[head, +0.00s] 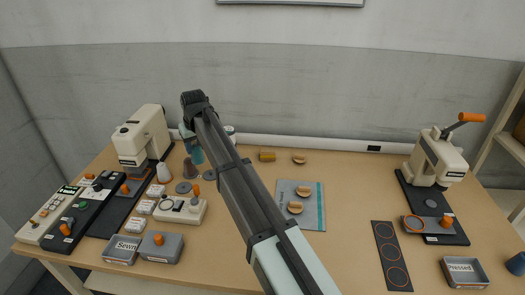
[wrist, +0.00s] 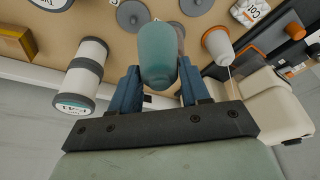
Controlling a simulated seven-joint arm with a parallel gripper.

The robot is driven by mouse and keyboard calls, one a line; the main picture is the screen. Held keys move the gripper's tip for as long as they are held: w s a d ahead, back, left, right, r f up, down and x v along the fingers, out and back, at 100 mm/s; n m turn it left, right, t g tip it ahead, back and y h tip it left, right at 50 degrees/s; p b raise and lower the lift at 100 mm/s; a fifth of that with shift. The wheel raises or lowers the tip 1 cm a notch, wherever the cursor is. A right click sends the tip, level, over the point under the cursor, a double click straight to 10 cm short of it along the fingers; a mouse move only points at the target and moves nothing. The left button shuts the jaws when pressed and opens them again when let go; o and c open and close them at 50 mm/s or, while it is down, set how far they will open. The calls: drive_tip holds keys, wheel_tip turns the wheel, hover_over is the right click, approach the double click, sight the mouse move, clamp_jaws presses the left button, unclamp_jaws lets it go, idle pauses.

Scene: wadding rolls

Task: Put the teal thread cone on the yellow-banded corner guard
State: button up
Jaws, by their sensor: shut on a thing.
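The teal thread cone (wrist: 158,55) is between the blue fingers of my gripper (wrist: 160,88) in the wrist view. My gripper is shut on it. In the head view the teal cone (head: 196,155) hangs below my gripper (head: 188,132) over the back left of the table, partly hidden by my arm. A small yellow block (head: 267,156) lies at the back of the table, right of my arm; it also shows at the left edge of the wrist view (wrist: 14,43). I cannot tell whether it is the yellow-banded corner guard.
A white roll (wrist: 85,65) and a white cone (wrist: 218,45) flank the held cone in the wrist view. A brownish cone (head: 190,169) and a cream machine (head: 143,136) stand nearby. A teal-grey mat (head: 312,212) lies right of my arm.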

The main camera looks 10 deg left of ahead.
drive_tip(key=w+d+m, duration=0.2)
drive_tip(key=w+d, duration=0.7)
drive_tip(key=d, duration=0.4)
drive_tip(key=w+d+m, duration=0.1)
drive_tip(key=w+d, duration=0.8)
drive_tip(key=d, duration=0.4)
drive_tip(key=shift+w+a+f+n, duration=0.15)
drive_tip(key=shift+a+f+n, duration=0.35)
drive_tip(key=shift+f, duration=1.15)
drive_tip(key=shift+w+a+f+n, duration=0.15)
drive_tip(key=shift+f+n, duration=0.7)
drive_tip(key=shift+f, duration=0.75)
drive_tip(key=shift+w+a+f+n, duration=0.15)
drive_tip(key=shift+a+f+n, duration=0.35)
drive_tip(key=shift+f, duration=1.15)
drive_tip(key=shift+d+f, duration=0.1)
drive_tip(key=shift+d, duration=0.05)
drive_tip(key=o, duration=1.1)
drive_tip(key=v, duration=1.2)
drive_tip(key=shift+w+d, duration=0.1)
